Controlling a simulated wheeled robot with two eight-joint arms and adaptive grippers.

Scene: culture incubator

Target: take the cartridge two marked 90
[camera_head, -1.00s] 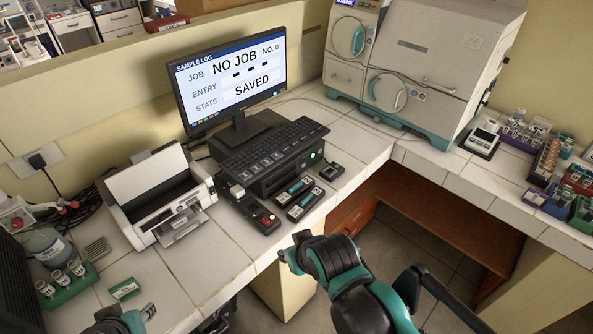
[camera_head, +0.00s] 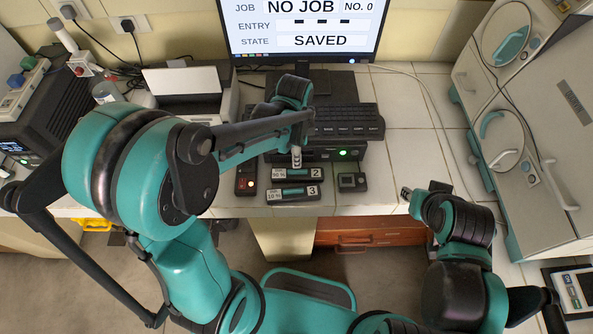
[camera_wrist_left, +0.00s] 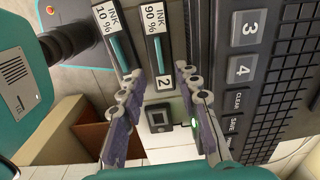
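Cartridge two, with a teal strip and a 90 % ink label, lies in the tray marked 2 (camera_head: 316,173); in the left wrist view the cartridge (camera_wrist_left: 157,48) shows close up. A second cartridge marked 10 % (camera_wrist_left: 118,48) lies parallel to it, in the tray marked 3 (camera_head: 312,191). My left gripper (camera_head: 297,160) is just above the number 2 tray. In the left wrist view its fingers (camera_wrist_left: 160,75) are spread on either side of that tray's numbered end, with nothing between them. My right gripper (camera_head: 405,193) is near the counter's front edge, away from the cartridges; its opening is unclear.
A keyboard (camera_head: 347,118) and a black box with a green light (camera_head: 343,153) stand behind the trays. A small black block (camera_head: 352,182) is to their right, a device with a red button (camera_head: 247,181) to their left. Clear counter (camera_head: 408,145) lies further right.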

